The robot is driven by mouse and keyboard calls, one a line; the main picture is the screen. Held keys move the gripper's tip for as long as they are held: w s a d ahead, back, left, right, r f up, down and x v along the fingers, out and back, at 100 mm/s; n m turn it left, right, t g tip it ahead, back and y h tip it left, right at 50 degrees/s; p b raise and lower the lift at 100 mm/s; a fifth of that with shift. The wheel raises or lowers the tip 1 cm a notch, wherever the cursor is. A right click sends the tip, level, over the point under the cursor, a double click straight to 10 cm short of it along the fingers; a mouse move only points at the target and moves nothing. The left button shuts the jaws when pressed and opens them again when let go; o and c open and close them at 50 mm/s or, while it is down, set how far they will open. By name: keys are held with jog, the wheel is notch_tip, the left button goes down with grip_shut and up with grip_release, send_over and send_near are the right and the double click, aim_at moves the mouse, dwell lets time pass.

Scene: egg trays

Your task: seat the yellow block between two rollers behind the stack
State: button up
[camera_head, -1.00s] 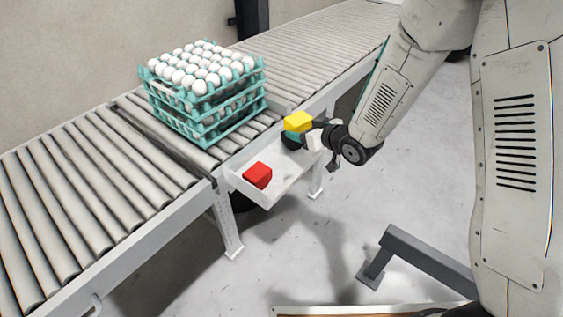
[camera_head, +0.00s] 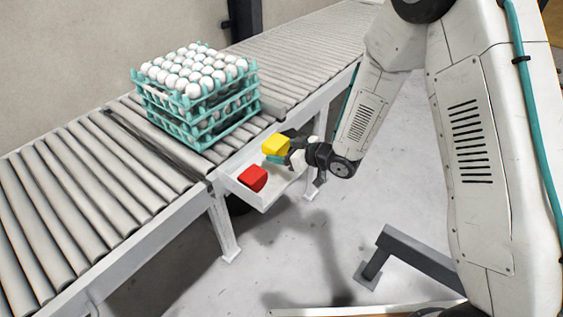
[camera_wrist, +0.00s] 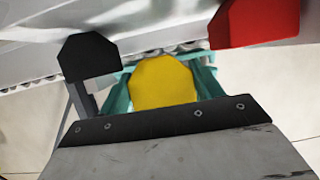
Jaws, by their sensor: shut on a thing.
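The yellow block (camera_head: 275,144) is in my gripper (camera_head: 283,155), over the white side tray. In the wrist view the yellow block (camera_wrist: 163,82) sits in the middle with teal parts around it and a black finger piece (camera_wrist: 90,55) to its left. The stack (camera_head: 195,95) of teal trays with white eggs stands on the roller conveyor (camera_head: 95,185), up and left of my gripper. The rollers directly behind the stack are partly hidden by it.
A red block (camera_head: 253,178) lies in the white side tray (camera_head: 267,203) fixed to the conveyor's near side; it also shows at the upper right of the wrist view (camera_wrist: 253,20). Bare rollers run to both sides of the stack. A dark grey beam (camera_head: 420,257) stands low on the floor.

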aim_at(283, 169)
jog(key=shift+f, duration=2.15)
jog(key=shift+f, duration=0.2)
jog(key=o, duration=1.2)
jog(key=v, duration=0.8)
jog(key=shift+w+a+r, duration=0.15)
jog(key=shift+r, duration=0.2)
